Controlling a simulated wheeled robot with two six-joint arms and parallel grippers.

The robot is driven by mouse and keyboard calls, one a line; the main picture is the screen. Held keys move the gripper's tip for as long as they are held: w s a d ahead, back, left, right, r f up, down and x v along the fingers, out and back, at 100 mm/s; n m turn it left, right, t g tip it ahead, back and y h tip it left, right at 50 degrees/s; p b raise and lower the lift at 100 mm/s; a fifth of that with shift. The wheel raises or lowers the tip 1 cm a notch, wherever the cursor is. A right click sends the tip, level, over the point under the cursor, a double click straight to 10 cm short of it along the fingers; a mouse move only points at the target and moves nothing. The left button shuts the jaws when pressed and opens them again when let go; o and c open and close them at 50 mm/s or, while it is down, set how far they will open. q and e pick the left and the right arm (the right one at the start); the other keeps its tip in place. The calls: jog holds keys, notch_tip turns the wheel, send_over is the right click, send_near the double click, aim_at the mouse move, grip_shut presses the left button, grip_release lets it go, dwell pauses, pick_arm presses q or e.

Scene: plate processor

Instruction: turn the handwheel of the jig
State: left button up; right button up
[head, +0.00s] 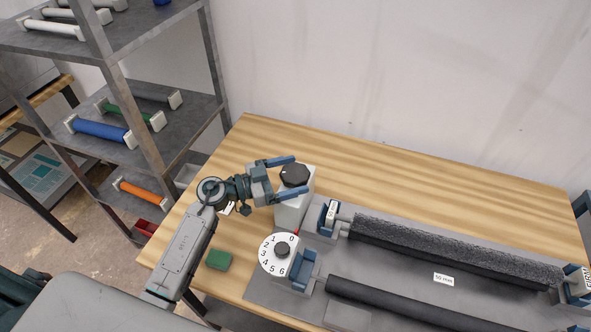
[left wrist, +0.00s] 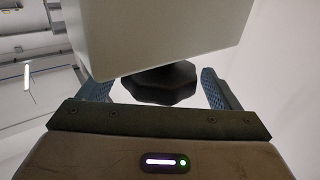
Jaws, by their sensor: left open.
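The jig has a pale box (head: 292,212) at its left end with a black lobed handwheel (head: 295,174) on top. My left gripper (head: 300,175) is open, with its two blue fingers on either side of the handwheel. In the left wrist view the dark handwheel (left wrist: 163,83) sits between the fingers, with a visible gap to each one. The pale box (left wrist: 150,35) fills the top of that view. A white dial (head: 266,262) numbered from 0 to 6, with a small black knob (head: 282,250), stands nearer on the jig. My right gripper does not show.
A rough dark roller (head: 455,248) and a smooth dark roller (head: 400,302) extend right from blue holders. A green block (head: 219,260) lies on the wooden table (head: 400,185) near my left arm. A metal shelf (head: 190,130) with coloured rollers stands left. The table behind the jig is clear.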

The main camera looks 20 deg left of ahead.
pick_arm(q)
jog(key=shift+w+d, duration=0.4)
jog(key=shift+d, duration=0.2)
jog(key=c, duration=1)
jog(key=shift+a+r+m+g+h+p, duration=0.15)
jog(key=shift+m+g+h+p, duration=0.45)
jog(key=shift+g, duration=0.3)
jog(key=shift+m+g+h, duration=0.3)
jog(key=shift+m+g, duration=0.2)
jog(key=shift+g, duration=0.1)
jog(key=shift+m+g+h, duration=0.4)
jog(key=shift+m+g, duration=0.3)
jog(key=shift+g, duration=0.3)
jog(key=shift+m+g, duration=0.5)
jog(key=shift+g, duration=0.3)
